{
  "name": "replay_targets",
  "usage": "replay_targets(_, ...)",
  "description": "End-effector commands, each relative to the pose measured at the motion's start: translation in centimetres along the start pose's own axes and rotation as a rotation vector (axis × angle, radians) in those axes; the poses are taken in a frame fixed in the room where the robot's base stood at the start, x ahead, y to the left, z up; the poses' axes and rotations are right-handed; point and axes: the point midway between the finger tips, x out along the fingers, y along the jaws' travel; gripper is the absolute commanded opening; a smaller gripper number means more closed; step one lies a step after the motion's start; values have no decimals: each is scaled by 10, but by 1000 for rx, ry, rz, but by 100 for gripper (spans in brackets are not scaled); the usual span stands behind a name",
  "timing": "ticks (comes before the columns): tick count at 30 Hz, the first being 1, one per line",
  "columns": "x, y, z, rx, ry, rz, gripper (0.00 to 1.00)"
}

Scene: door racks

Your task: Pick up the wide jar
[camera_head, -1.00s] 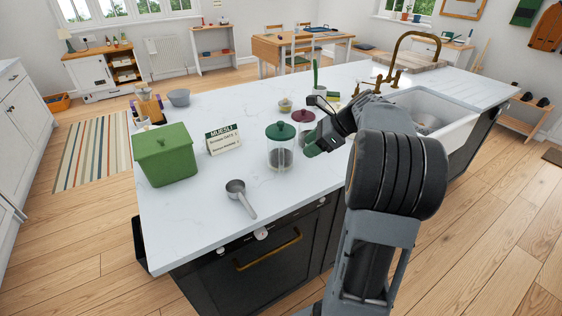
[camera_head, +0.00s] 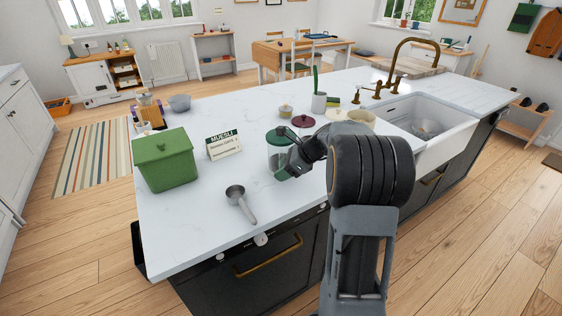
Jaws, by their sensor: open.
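A clear glass jar with a dark green lid (camera_head: 279,155) stands upright on the white counter, the wider-looking of two lidded jars. A maroon-lidded jar (camera_head: 303,122) stands just behind it to the right, its lower part mostly hidden by the green-lidded jar and my arm. My gripper (camera_head: 284,173) is open, low at the right front of the green-lidded jar, and overlaps its lower right side in the picture. I cannot tell whether it touches the glass. Nothing shows held in it.
Behind are a small pot (camera_head: 286,111), a potted plant (camera_head: 319,102) and a cream round container (camera_head: 352,116) partly behind my arm. The sink (camera_head: 425,125) is right.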

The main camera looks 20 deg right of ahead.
Motion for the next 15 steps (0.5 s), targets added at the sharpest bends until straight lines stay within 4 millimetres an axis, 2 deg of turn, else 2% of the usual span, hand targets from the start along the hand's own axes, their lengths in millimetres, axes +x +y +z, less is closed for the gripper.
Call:
replay_targets(3, 8, 0, 0, 0, 1, 1, 49)
replay_targets(11, 10, 0, 0, 0, 1, 0, 49)
replay_targets(15, 10, 0, 0, 0, 1, 0, 38)
